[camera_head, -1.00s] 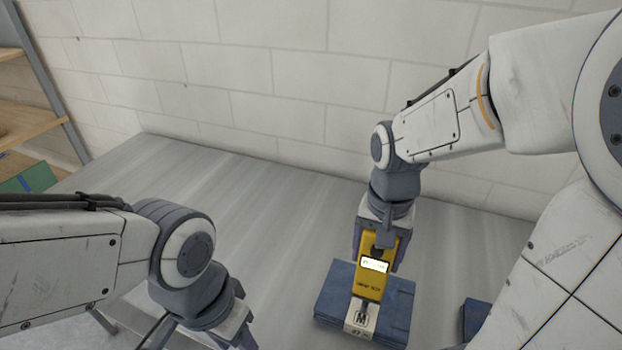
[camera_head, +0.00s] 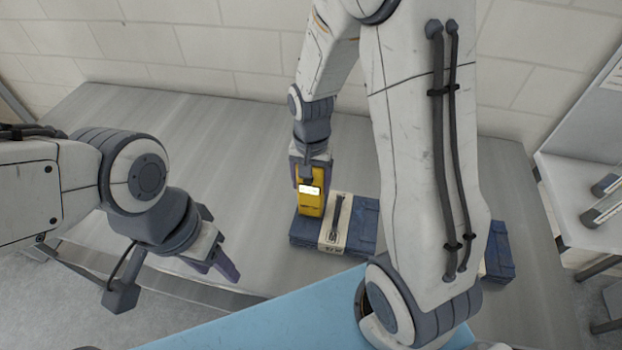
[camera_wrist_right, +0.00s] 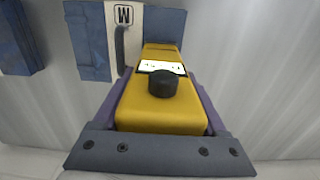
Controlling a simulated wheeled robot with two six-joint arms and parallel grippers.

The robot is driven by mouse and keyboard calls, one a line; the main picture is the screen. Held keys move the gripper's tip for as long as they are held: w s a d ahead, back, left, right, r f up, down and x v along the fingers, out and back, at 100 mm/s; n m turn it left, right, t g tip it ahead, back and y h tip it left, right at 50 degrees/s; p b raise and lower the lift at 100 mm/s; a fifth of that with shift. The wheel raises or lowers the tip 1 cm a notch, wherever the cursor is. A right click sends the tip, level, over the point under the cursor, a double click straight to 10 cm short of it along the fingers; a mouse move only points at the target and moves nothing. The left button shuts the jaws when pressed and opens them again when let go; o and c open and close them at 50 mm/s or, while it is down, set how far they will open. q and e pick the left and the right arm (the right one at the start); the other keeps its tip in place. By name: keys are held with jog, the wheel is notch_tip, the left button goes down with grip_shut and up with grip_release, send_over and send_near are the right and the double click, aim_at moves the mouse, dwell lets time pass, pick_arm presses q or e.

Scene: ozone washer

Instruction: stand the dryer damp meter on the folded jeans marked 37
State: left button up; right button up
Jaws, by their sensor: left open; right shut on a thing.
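The yellow dryer damp meter (camera_head: 310,203), with a lit white display, is upright in my right gripper (camera_head: 311,182). The right wrist view also shows the meter (camera_wrist_right: 160,105) between the purple fingers. The folded blue jeans (camera_head: 362,226) lie on the grey table with a pale paper band (camera_head: 336,222) around them. The meter is at their left end, left of the band; I cannot tell whether its base touches the cloth. The band shows a large M in the right wrist view (camera_wrist_right: 123,14); its smaller print is unreadable. My left gripper (camera_head: 226,268) is open and empty near the table's front edge.
A second folded blue bundle (camera_head: 498,252) lies to the right, partly behind my right arm. The grey table (camera_head: 215,150) is clear to the left and back. A white wall stands behind it. A light stand (camera_head: 585,190) with cylindrical items is at far right.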

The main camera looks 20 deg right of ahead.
jog(key=shift+f, duration=0.2)
jog(key=o, duration=1.6)
jog(key=shift+c, duration=0.2)
jog(key=shift+r, duration=0.25)
notch_tip(320, 180, up, 11)
jog(key=shift+r+b, duration=0.1)
jog(key=shift+b, duration=0.4)
jog(key=shift+a+r, duration=0.15)
jog(key=shift+r, duration=0.1)
jog(key=s+a+n, duration=0.6)
jog(key=s+n, duration=0.1)
jog(key=s, duration=0.2)
jog(key=s+a+n+y, duration=0.1)
jog(key=s+a+n, duration=0.5)
jog(key=s, duration=0.3)
jog(key=shift+f+n, duration=0.4)
jog(key=shift+n, duration=0.2)
